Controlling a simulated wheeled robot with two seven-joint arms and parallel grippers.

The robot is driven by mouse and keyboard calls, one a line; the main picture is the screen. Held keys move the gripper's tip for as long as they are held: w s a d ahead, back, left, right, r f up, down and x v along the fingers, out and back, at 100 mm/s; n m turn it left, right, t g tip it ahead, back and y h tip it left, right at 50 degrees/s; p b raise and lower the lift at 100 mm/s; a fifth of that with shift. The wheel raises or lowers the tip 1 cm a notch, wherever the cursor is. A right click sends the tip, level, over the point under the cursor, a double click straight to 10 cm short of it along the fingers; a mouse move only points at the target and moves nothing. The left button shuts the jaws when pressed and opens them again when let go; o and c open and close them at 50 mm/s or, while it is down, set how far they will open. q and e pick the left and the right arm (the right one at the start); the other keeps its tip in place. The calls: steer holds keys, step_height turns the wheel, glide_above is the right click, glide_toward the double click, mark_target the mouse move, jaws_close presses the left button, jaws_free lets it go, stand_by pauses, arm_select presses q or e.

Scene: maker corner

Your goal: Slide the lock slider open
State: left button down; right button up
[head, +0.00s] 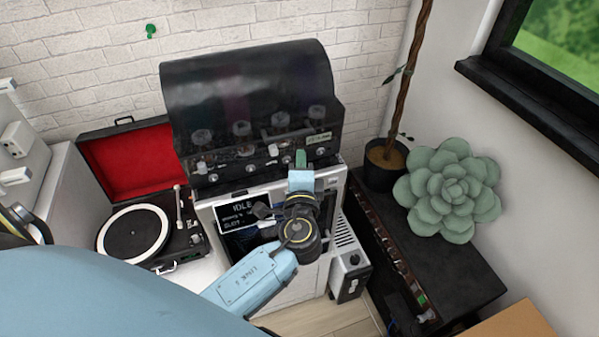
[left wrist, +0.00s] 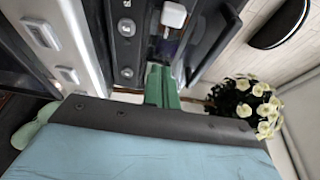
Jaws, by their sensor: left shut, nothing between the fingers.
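A black machine (head: 249,90) with a curved glossy hood stands against the brick wall, with knobs and small switches along its front. My left gripper (head: 300,158) is at the lower front edge of this machine, right of its middle, with green fingers shut and empty. In the left wrist view the shut fingers (left wrist: 162,76) point at a dark panel with round buttons. A white square knob (left wrist: 173,15) shows beyond the fingertips, apart from them in the picture. I cannot tell for sure which part is the lock slider. My right gripper is not in view.
A turntable (head: 134,233) with a red-lined lid stands at the left. A screen reading IDLE (head: 240,209) is below the machine, partly behind my arm. A potted plant (head: 383,172) and a large green succulent (head: 449,187) stand at the right. White flowers (left wrist: 257,106) show in the wrist view.

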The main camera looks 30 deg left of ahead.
mark_target(300, 140)
arm_select(q)
steer(key=x, duration=0.3)
steer(key=shift+w+a, duration=0.15)
steer(key=shift+a, duration=0.05)
steer(key=shift+s+a+p, duration=0.7)
steer(key=shift+s+a, duration=0.1)
steer(key=shift+s, duration=0.35)
steer(key=shift+s+a, duration=0.3)
steer(key=shift+s, duration=0.2)
